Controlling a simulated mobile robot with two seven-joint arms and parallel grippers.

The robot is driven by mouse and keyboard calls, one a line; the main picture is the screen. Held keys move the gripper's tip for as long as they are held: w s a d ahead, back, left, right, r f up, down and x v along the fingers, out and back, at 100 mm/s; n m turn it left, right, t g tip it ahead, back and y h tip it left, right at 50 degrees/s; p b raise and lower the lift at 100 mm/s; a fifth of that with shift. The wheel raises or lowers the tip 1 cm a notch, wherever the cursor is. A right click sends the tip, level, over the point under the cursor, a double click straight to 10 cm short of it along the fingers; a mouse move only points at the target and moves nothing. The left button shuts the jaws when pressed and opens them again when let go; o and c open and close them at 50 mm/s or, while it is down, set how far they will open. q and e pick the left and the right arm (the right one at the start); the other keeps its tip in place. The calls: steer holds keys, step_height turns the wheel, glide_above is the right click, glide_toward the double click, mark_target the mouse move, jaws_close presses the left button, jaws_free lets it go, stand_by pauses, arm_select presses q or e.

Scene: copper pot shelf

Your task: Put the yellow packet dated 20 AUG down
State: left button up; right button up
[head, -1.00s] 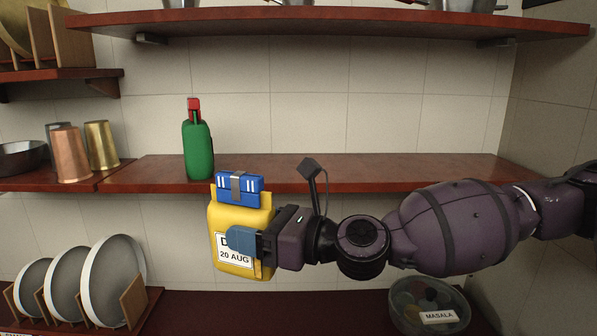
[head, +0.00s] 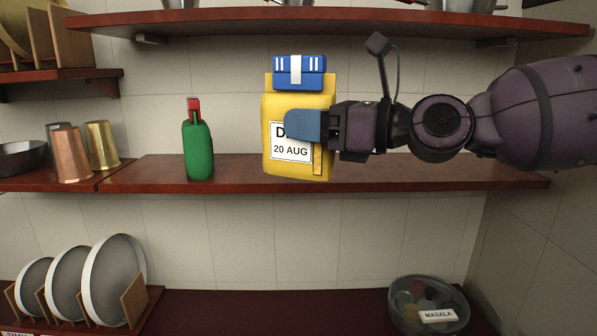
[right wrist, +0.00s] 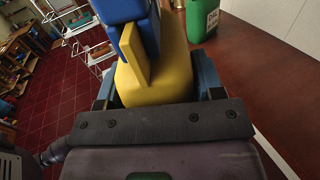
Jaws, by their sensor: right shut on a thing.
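The yellow packet (head: 298,105) has a blue top with a pale clip and a white label reading 20 AUG. It is upright in the head view, in front of the middle shelf (head: 420,172). My right gripper (head: 306,128) is shut on it from the right side. In the right wrist view the yellow packet (right wrist: 160,75) sits between the fingers, with the wooden shelf surface to the right. I cannot tell whether the packet's base touches the shelf. My left gripper is not in view.
Copper and brass cups (head: 70,155) stand further left. The shelf to the right of the packet looks bare. An upper shelf (head: 330,20) runs above. A bowl labelled MASALA (head: 428,303) sits below.

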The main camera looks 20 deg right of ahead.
steer(key=shift+w+d+r, duration=0.2)
steer(key=shift+w, duration=0.1)
steer(key=shift+w+d, duration=1.25)
steer(key=shift+w, duration=3.25)
steer(key=shift+w+d, duration=1.25)
steer(key=shift+w, duration=3.2)
steer(key=shift+w+f+p, duration=0.1)
steer(key=shift+f+p, duration=0.7)
steer(key=shift+f, duration=2.2)
steer(key=shift+w+d+f, duration=0.15)
steer(key=shift+w+f, duration=0.05)
steer(key=shift+f, duration=0.25)
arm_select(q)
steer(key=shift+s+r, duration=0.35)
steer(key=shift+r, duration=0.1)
